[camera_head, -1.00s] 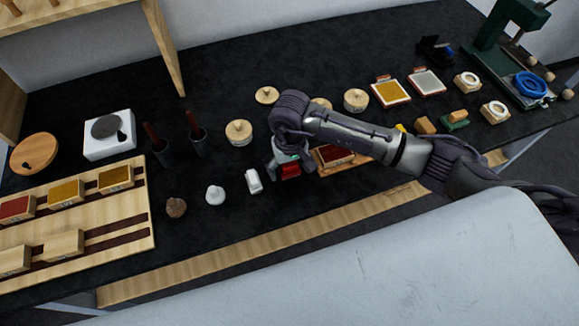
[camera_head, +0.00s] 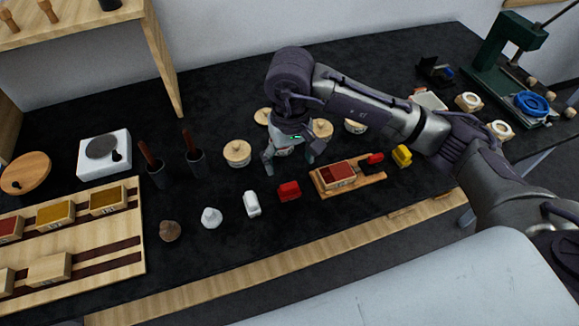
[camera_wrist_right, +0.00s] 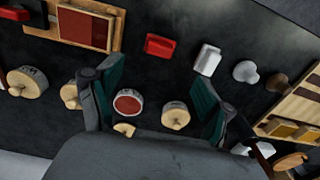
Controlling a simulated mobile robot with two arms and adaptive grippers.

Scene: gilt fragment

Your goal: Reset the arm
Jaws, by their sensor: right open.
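My right gripper (camera_head: 290,158) hangs open and empty above the black table, with its fingers pointing down. In the right wrist view its two fingers (camera_wrist_right: 152,85) are spread apart with nothing held between them. A small red block (camera_head: 289,190) stands on the black table just in front of the gripper, apart from it. The red block also shows in the right wrist view (camera_wrist_right: 161,45), beyond the fingertips. My right arm reaches in from the right over the table. My left gripper is not in view.
A white block (camera_head: 251,204) stands left of the red one. A wooden tray with a red pad (camera_head: 337,174) lies to the right, beside a yellow block (camera_head: 402,155). Lidded round pots (camera_head: 237,153) stand near the gripper. A green press (camera_head: 500,60) stands at the back right.

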